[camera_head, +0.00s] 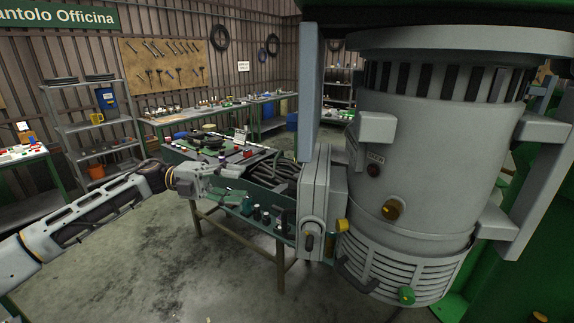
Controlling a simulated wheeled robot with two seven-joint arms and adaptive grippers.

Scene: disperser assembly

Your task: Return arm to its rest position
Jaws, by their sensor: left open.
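My left arm comes in from the left edge and reaches toward the middle of the picture. My left gripper (272,185) is open, with its dark fingers pointing right, toward the grey box (318,205) on the side of the machine. I see nothing held between the fingers. Whether the fingertips touch the box is hard to tell. My right gripper is not in view.
A green work table (235,222) with small parts stands behind and below the gripper. A metal shelf (92,125) is at the left, and benches (215,108) line the back wall. The concrete floor (150,270) at lower left is clear.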

